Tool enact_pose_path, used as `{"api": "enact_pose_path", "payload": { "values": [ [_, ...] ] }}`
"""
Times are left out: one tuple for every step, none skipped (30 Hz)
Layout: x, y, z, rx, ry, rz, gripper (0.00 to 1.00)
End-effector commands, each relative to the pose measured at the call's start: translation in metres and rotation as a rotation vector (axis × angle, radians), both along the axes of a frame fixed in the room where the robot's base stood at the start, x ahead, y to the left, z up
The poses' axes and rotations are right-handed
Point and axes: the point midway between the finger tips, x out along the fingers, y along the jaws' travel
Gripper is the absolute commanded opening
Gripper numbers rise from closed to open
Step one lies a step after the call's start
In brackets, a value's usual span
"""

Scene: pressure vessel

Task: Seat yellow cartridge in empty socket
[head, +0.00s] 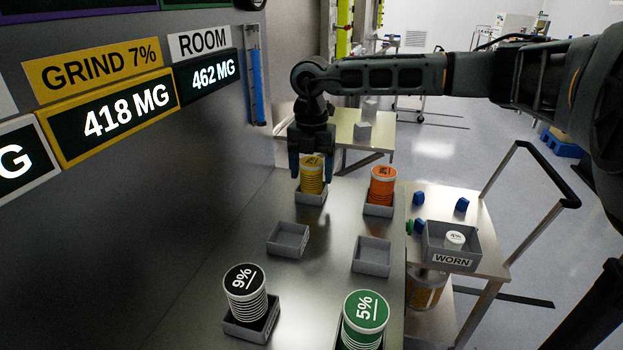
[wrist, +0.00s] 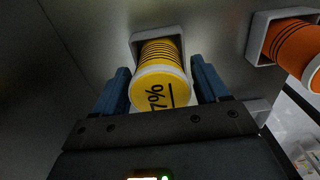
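Two sockets are empty: a left one (head: 288,240) and a right one (head: 371,257), both nearer than the yellow cartridge.
An orange cartridge (head: 382,185) stands in the socket to the right; black 9% (head: 245,290) and green 5% (head: 365,320) cartridges stand at the front. The display wall (head: 130,200) borders the left. A cart with a WORN bin (head: 452,260) holding a white-topped cartridge stands right.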

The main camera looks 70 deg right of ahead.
Motion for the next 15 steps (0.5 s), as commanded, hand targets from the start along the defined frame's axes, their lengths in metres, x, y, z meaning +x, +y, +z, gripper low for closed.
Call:
{"api": "enact_pose_path", "payload": {
  "values": [
    [0.0,0.0,0.0001,0.0,0.0,0.0,0.69],
    [0.0,0.0,0.0002,0.0,0.0,0.0,0.66],
    [0.0,0.0,0.0002,0.0,0.0,0.0,0.62],
    [0.0,0.0,0.0002,0.0,0.0,0.0,0.59],
    [0.0,0.0,0.0002,0.0,0.0,0.0,0.56],
    [0.0,0.0,0.0003,0.0,0.0,0.0,0.52],
    [0.0,0.0,0.0003,0.0,0.0,0.0,0.49],
    [0.0,0.0,0.0003,0.0,0.0,0.0,0.47],
    [0.0,0.0,0.0003,0.0,0.0,0.0,0.43],
    [0.0,0.0,0.0003,0.0,0.0,0.0,0.4],
    [0.0,0.0,0.0003,0.0,0.0,0.0,0.37],
    [0.0,0.0,0.0003,0.0,0.0,0.0,0.33],
    [-0.0001,0.0,0.0003,0.0,0.0,0.0,0.3],
    [-0.0001,-0.0001,0.0003,0.0,0.0,0.0,0.27],
    [-0.0001,0.0,0.0003,0.0,0.0,0.0,0.23]
  ]
}}
